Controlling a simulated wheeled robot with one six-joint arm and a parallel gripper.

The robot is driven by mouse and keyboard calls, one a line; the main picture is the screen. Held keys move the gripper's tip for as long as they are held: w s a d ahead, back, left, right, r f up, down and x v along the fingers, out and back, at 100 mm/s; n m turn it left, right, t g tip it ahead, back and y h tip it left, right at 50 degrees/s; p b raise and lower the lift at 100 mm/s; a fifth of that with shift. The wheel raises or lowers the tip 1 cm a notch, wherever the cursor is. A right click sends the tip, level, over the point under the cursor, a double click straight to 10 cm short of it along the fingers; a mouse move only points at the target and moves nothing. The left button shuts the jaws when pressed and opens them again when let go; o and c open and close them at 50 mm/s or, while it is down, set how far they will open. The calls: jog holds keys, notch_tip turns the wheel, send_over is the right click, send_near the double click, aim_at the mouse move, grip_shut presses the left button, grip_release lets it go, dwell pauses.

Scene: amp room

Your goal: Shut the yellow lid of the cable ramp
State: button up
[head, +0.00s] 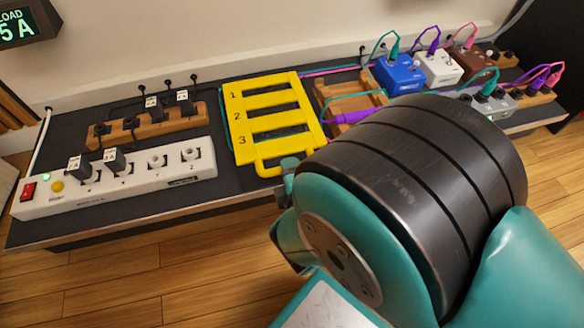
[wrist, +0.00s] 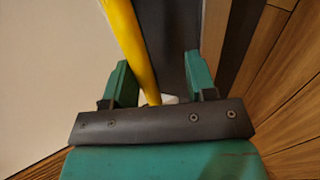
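The yellow lid (head: 239,120) is a barred frame numbered 1, 2, 3, with a looped handle (head: 262,167) at its near end. It shows at the middle of the bench, left of a wooden frame (head: 322,98) that looks like the ramp's open base; I cannot tell its exact tilt. In the wrist view a yellow bar (wrist: 128,45) of it runs between the fingers of my gripper (wrist: 160,75). The fingers are apart, with a gap at the right of the bar; it lies closer to the left finger.
A white power strip (head: 130,190) and a wooden socket block (head: 150,125) stand left on the dark bench. A purple plug (head: 355,117) lies at the wooden frame. Blue (head: 400,75) and white (head: 438,68) pedals stand at back right. Wooden floor is in front.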

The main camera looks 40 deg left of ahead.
jog(key=shift+d+f, duration=0.2)
jog(key=p+v, duration=0.6)
jog(key=v, duration=0.6)
jog(key=shift+a+r, duration=0.2)
